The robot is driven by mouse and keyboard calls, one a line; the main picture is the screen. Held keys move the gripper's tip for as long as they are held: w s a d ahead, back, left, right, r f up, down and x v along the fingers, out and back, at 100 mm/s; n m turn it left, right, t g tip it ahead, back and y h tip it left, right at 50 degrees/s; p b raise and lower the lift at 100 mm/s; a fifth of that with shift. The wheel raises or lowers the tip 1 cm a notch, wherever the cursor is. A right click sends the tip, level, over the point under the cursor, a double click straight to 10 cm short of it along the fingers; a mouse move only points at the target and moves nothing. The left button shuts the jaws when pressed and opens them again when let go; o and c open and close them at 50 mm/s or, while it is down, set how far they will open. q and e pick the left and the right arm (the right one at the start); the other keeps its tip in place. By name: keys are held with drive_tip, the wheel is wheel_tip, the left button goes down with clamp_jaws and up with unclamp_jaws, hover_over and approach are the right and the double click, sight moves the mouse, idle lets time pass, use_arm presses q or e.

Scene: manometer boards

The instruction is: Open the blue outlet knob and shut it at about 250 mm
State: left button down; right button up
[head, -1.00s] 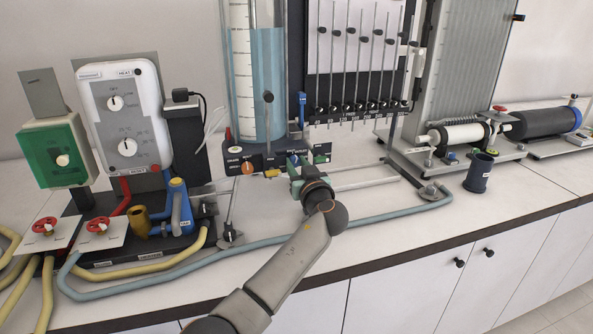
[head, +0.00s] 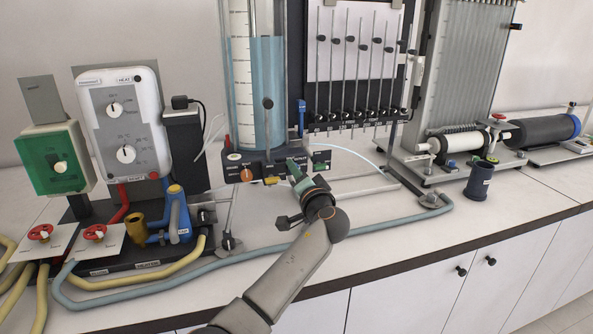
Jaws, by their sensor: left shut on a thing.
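The clear water column (head: 262,90), with a white scale beside it, stands at the back centre. Its blue water reaches near the top of the view, and the scale figures are too small to read. The dark knob panel (head: 262,163) at its foot has an orange knob (head: 247,175) and a yellow one (head: 271,181). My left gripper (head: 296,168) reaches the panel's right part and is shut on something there. The blue outlet knob is hidden by the fingers, and its turn cannot be seen. My right gripper is out of view.
A thin pale-blue arc (head: 352,153) runs right from the panel. A blue-grey hose (head: 395,220) crosses the bench in front. A white heater unit (head: 124,120) stands left, a dark cup (head: 479,178) right. Manometer tubes (head: 360,75) rise behind.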

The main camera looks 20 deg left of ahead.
use_arm(q)
drive_tip(key=shift+r+m+p, duration=0.15)
drive_tip(key=shift+m+p, duration=0.45)
drive_tip(key=shift+m, duration=1.4)
drive_tip(key=c, duration=0.9)
unclamp_jaws()
drive_tip(key=shift+w, duration=0.1)
drive_tip(key=shift+o, duration=0.2)
drive_tip(key=shift+f, duration=0.2)
